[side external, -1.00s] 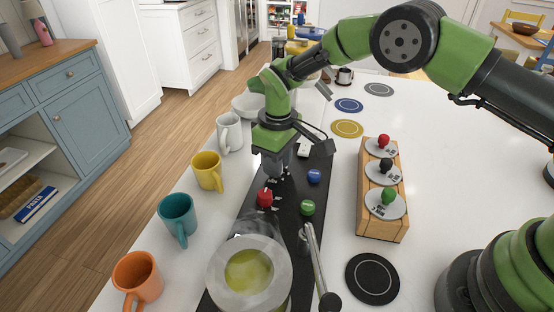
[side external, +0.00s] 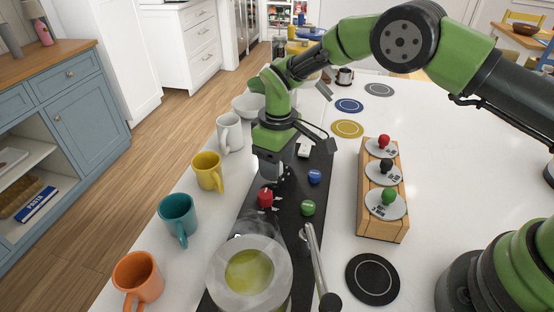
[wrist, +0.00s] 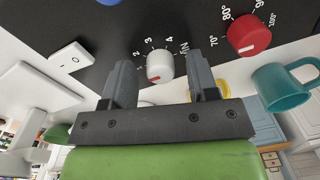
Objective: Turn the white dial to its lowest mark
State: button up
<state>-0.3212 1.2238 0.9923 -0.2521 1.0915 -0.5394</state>
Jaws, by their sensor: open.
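The white dial (wrist: 160,66) sits on the black panel in the wrist view, with a red pointer mark at its lower left. Printed numbers and MAX curve around its far side. My gripper (wrist: 158,63) is open, with one finger on each side of the dial. A gap shows between the dial and each finger. In the side external view my gripper (side external: 270,178) points down low over the black panel (side external: 290,190), and it hides the dial there.
A red dial (side external: 265,198), a green dial (side external: 308,208), a blue dial (side external: 314,176) and a white rocker switch (wrist: 70,59) are close by. Mugs line the left edge, including a teal mug (side external: 178,218). A glass vessel (side external: 248,272) stands in front.

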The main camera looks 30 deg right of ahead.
notch_tip(320, 180, up, 10)
jog(key=shift+d, duration=0.15)
jog(key=shift+w+f, duration=0.1)
dwell(0.4)
jog(key=s+d+r+m+t+y, duration=0.1)
jog(key=s+d+r+m+t, duration=0.25)
jog(key=r, duration=0.55)
jog(key=s+d+r+m, duration=0.2)
jog(key=s+d+r, duration=0.2)
jog(key=s+r, duration=0.35)
jog(key=s+d+m+t, duration=0.1)
jog(key=s+m+t, duration=0.1)
jog(key=s, duration=0.5)
jog(key=s+d+m+t, duration=0.2)
jog(key=s, duration=0.6)
jog(key=shift+d+m+y, duration=0.25)
jog(key=shift+m+y, duration=0.05)
jog(key=shift+m, duration=0.05)
